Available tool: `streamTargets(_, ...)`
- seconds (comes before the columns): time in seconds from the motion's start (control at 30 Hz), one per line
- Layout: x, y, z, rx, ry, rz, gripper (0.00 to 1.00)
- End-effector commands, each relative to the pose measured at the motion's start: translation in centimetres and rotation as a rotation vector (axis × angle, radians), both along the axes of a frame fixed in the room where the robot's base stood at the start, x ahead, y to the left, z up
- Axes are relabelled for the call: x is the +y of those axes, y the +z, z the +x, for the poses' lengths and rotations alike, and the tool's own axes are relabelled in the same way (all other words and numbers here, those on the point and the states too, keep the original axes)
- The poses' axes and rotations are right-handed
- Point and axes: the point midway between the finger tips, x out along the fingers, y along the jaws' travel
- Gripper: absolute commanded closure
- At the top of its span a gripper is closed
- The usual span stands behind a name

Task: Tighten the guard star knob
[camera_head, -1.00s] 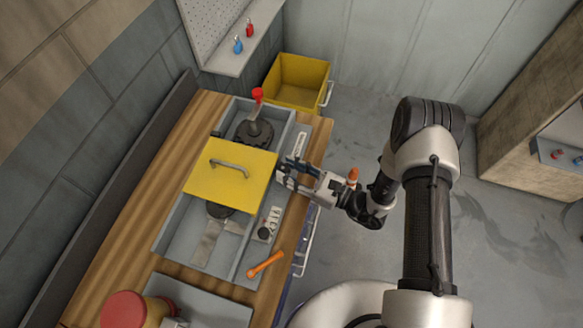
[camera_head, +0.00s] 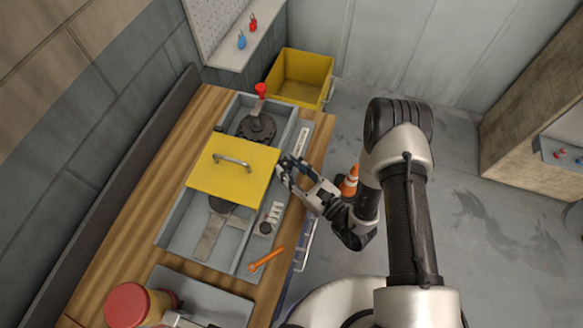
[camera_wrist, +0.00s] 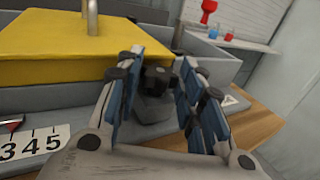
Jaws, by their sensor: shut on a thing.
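The yellow guard (camera_head: 245,185) with its metal handle (camera_head: 232,161) lies over the middle of the grey box on the table; it also fills the upper left of the wrist view (camera_wrist: 50,50). My gripper (camera_head: 286,163) is at the guard's right edge. In the wrist view, its blue-padded fingers (camera_wrist: 163,60) stand either side of a small dark knob (camera_wrist: 160,78) beside the guard's edge, and my gripper is shut on it. The knob's star shape is not clear, and the fingers hide it in the head view.
A black disc with a red-topped lever (camera_head: 258,120) sits at the box's far end. An orange tool (camera_head: 267,259) lies on the near right side by a number plate (camera_head: 273,215). A red-lidded jar (camera_head: 128,305) stands in front. An orange cone (camera_head: 349,182) stands behind my wrist.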

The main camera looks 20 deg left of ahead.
Motion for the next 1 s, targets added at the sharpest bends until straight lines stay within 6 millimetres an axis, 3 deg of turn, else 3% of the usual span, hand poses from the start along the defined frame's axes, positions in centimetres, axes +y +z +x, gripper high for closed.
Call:
streamTargets(0.03,0.0,0.0,0.0,0.001,0.001,0.001,0.89)
streamTargets(0.07,0.0,0.0,0.0,0.001,0.001,0.001,0.64)
streamTargets(0.33,0.0,0.0,0.0,0.001,0.001,0.001,0.46)
streamTargets(0.73,-0.4,0.0,-0.1,0.001,-0.001,-0.001,0.45)
streamTargets(1.0,-4.7,0.0,-1.7,0.005,-0.008,0.000,0.45)
